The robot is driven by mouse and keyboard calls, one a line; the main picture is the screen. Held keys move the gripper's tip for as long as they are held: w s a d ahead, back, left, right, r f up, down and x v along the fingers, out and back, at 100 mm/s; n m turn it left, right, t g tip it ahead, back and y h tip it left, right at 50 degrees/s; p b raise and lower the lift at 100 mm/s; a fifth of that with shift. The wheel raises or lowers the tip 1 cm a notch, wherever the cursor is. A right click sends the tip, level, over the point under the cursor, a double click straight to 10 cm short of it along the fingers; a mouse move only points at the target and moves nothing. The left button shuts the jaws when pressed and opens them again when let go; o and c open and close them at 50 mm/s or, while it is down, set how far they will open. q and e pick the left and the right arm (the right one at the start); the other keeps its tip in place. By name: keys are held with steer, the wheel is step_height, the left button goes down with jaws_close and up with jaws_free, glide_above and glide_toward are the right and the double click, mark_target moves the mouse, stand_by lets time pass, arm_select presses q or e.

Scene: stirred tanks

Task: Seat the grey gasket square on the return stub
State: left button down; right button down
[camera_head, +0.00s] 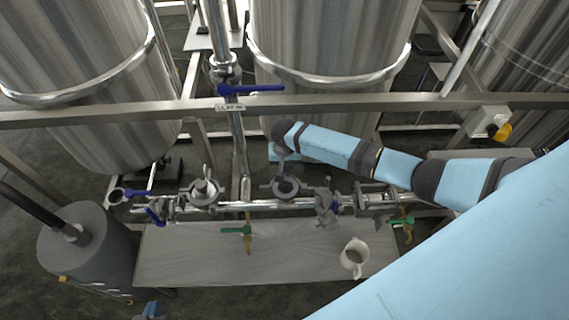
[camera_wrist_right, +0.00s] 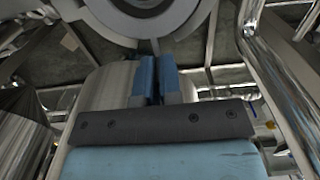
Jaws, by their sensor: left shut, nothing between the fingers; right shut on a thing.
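The grey gasket (camera_wrist_right: 193,22) is a flat ring at the top of the right wrist view, partly cut off by the frame. Its small tab is between the blue fingers of my right gripper (camera_wrist_right: 157,75), which is shut on it. A round metal face shows through the ring; I cannot tell whether the gasket touches it. In the head view my right gripper (camera_head: 283,160) reaches down to a grey ring (camera_head: 285,188) at the pipe run. I cannot make out the return stub for certain there. My left gripper (camera_head: 150,311) is shut and empty at the bottom edge, mostly out of frame.
A pipe run with clamps and valves crosses above a metal bench (camera_head: 190,258). A white mug (camera_head: 354,256) and a green-handled valve (camera_head: 237,231) are at the bench. A grey cylinder (camera_head: 78,243) stands left. A rail (camera_head: 350,104) and large tanks lie behind.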

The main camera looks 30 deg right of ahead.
steer(key=shift+f, duration=0.7)
steer(key=c, duration=1.2)
jaws_free()
step_height(320, 180, up, 12)
steer(key=shift+r+b, duration=0.1)
steer(key=shift+b, duration=0.2)
